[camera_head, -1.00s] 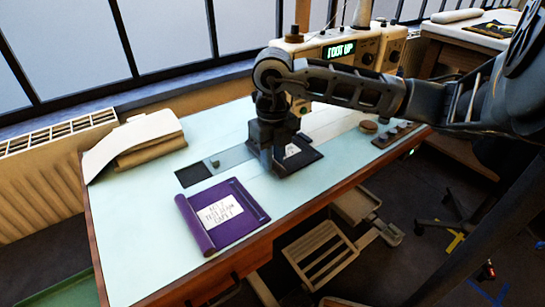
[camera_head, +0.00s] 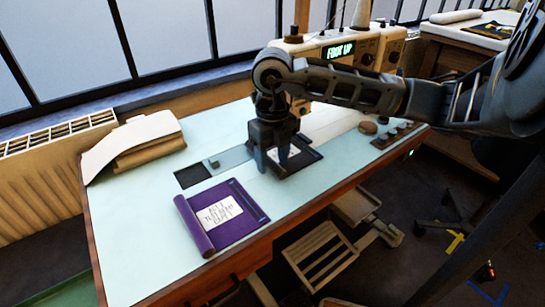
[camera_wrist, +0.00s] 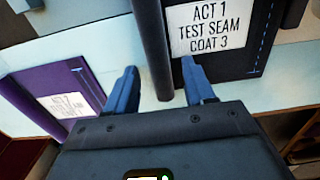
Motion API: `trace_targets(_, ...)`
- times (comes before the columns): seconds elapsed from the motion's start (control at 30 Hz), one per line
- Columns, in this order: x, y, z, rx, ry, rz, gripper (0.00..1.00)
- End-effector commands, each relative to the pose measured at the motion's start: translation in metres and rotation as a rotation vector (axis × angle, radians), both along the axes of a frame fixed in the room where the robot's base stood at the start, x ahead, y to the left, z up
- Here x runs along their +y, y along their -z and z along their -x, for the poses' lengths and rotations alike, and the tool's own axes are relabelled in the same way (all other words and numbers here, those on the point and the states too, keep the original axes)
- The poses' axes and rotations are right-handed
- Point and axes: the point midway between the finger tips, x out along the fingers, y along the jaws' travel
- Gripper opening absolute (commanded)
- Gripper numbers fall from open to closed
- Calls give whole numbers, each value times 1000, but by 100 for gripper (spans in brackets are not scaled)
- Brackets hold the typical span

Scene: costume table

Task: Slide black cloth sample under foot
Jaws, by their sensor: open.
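The black cloth sample (camera_head: 303,166) lies on the pale table top, in front of the sewing machine (camera_head: 345,48). It has a rolled left edge (camera_wrist: 153,45) and a white label reading "ACT 1 TEST SEAM COAT 3" in the wrist view. My gripper (camera_head: 271,160) is open at the sample's left side. In the wrist view its two blue fingers (camera_wrist: 160,88) point toward the rolled edge, one on each side of it. I cannot tell whether they touch the cloth. The machine's display reads "FOOT UP". My arm hides the presser foot.
A purple cloth sample (camera_head: 238,218) with a white label lies at the table's front. Folded cream and brown cloth (camera_head: 140,145) lies at the back left. A dark rectangle (camera_head: 193,176) and a grey plate are left of my gripper. Small round items (camera_head: 385,135) are at the right.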

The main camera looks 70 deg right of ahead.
Motion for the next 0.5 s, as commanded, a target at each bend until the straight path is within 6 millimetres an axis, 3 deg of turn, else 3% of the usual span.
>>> trace_targets(0.5,-1,-69,0,0,-1,3,53)
